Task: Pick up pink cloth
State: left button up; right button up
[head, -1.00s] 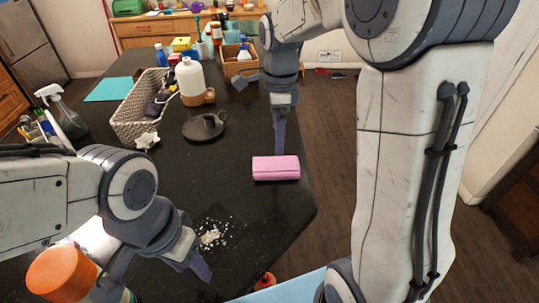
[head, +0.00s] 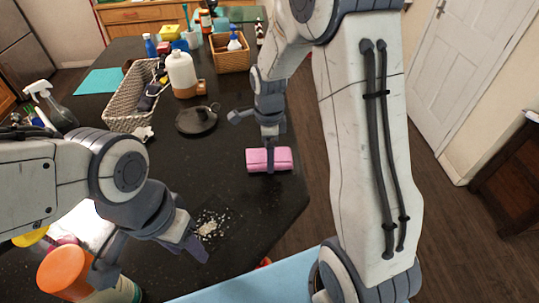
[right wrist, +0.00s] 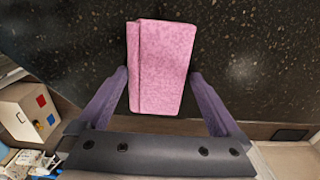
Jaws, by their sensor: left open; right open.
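The folded pink cloth (head: 285,158) lies on the dark counter near its right edge. It also shows in the right wrist view (right wrist: 160,62). My right gripper (right wrist: 160,82) is open, with one finger on each side of the cloth's near end in that view. In the head view one of its fingers overlaps the front of the cloth; I cannot tell whether it touches. My left gripper (head: 150,262) is open and empty at the lower left, beside an orange-lidded container (head: 66,271).
White crumbs (head: 209,224) lie on the counter in front of the cloth. A dark round holder (head: 197,121), a white jug (head: 182,72), a woven basket (head: 124,112) and a spray bottle (head: 50,105) stand farther left. A wicker box (head: 231,60) is behind.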

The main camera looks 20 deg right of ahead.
jog(key=c, duration=1.3)
jog(key=shift+r, duration=0.1)
jog(key=shift+r+p, duration=0.55)
notch_tip(320, 180, up, 4)
jog(key=p, duration=0.3)
jog(key=shift+f, duration=0.2)
jog(key=s+d+r+p, duration=0.1)
jog(key=s+d+r, duration=0.1)
jog(key=d, duration=0.1)
jog(key=s+d+r+p, duration=0.2)
jog(key=s, duration=0.1)
jog(key=s+d+r+p, duration=0.2)
jog(key=s+d, duration=0.1)
jog(key=shift+d+r, duration=0.1)
jog(key=shift+d, duration=0.25)
jog(key=shift+w, duration=0.1)
